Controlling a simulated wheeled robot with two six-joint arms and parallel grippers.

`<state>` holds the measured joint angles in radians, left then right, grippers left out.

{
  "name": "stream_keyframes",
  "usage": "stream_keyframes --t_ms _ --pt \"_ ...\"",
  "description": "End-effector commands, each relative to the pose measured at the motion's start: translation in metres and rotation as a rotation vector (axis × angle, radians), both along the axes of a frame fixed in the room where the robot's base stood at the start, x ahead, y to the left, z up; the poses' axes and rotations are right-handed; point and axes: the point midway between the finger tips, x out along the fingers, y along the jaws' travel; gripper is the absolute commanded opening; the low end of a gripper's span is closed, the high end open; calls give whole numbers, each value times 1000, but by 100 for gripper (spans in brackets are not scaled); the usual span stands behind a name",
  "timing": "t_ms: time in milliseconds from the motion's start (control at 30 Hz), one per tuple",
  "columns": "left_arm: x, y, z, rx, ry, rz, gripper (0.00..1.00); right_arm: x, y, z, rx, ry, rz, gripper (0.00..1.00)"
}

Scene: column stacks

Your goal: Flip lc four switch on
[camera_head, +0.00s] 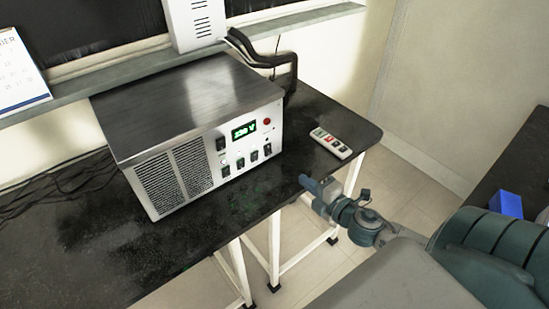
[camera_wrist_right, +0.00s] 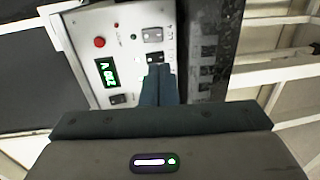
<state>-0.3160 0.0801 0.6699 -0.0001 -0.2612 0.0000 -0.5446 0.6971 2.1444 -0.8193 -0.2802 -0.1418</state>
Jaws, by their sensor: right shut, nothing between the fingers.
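A metal box (camera_head: 185,100) stands on a black bench, its front panel carrying a green display (camera_head: 243,131), a red button (camera_head: 267,121) and several small dark rocker switches (camera_head: 254,155). I cannot read which one is labelled lc four. In the right wrist view, the panel also shows the display (camera_wrist_right: 107,72), the red button (camera_wrist_right: 99,42) and a switch (camera_wrist_right: 152,35). My right gripper (camera_head: 306,184) is shut and empty, to the right of the panel and apart from it in the head view. In the wrist view its fingertips (camera_wrist_right: 158,70) overlap the panel's switch row. My left gripper is not in view.
A pale strip with buttons (camera_head: 330,143) lies on the bench right of the box. Black cables (camera_head: 270,58) run behind the box, and more lie at left. A blue block (camera_head: 506,204) sits on a dark surface at right. The bench front is clear.

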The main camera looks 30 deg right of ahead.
Motion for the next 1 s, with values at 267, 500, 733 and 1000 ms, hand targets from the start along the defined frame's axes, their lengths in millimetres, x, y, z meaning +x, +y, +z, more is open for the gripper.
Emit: stream_keyframes --t_ms 267,500,733,1000 --pt "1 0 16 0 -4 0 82 20 1 1 5 0 -5 0" --pt "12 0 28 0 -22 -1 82 42 3 -2 6 0 -4 0" --pt "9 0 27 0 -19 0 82 62 4 -8 5 -2 -5 0" --pt "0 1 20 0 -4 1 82 87 6 -12 6 -4 -4 0"
